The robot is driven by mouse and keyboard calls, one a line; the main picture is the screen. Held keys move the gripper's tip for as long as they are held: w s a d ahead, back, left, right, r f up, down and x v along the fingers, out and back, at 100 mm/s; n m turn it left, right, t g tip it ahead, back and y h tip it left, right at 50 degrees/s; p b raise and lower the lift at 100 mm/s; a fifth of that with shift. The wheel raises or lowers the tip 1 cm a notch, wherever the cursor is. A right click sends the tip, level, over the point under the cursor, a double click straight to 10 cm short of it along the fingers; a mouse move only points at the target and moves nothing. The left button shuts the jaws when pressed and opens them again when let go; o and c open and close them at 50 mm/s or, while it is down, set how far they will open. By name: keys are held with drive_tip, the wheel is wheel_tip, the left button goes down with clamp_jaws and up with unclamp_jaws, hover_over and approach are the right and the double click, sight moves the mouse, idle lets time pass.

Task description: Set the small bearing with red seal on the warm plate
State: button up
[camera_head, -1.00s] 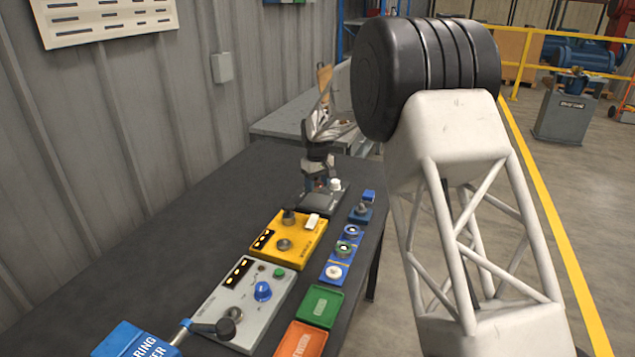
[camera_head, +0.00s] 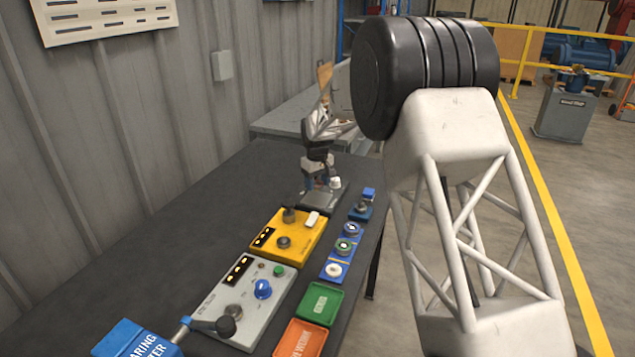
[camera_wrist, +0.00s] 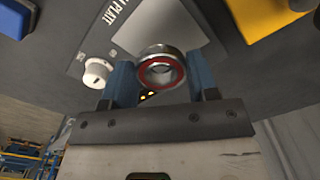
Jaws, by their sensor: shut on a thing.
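The small bearing with the red seal (camera_wrist: 161,70) is a steel ring with a red band and an open bore. In the wrist view it sits between the blue fingers of my gripper (camera_wrist: 161,82), which is shut on it. The warm plate (camera_wrist: 105,50) is a grey unit with a lighter square pad (camera_wrist: 160,30) and a white knob (camera_wrist: 97,72). The bearing appears in front of the pad's near edge; whether it touches cannot be told. In the head view my gripper (camera_head: 317,182) is at the warm plate (camera_head: 322,201), at the table's far end, and the bearing is too small to make out.
A yellow unit (camera_head: 297,245) stands nearer than the warm plate. A blue strip (camera_head: 333,271) with several round parts runs along the right. Green (camera_head: 320,304) and orange (camera_head: 300,341) trays and a grey unit (camera_head: 240,308) are nearer. The table's left side is clear.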

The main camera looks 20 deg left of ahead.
sight(317, 199)
drive_tip(key=shift+f, duration=2.15)
idle(3.4)
drive_tip(key=o, duration=1.4)
drive_tip(key=shift+r, duration=0.2)
drive_tip(key=shift+r, duration=3.8)
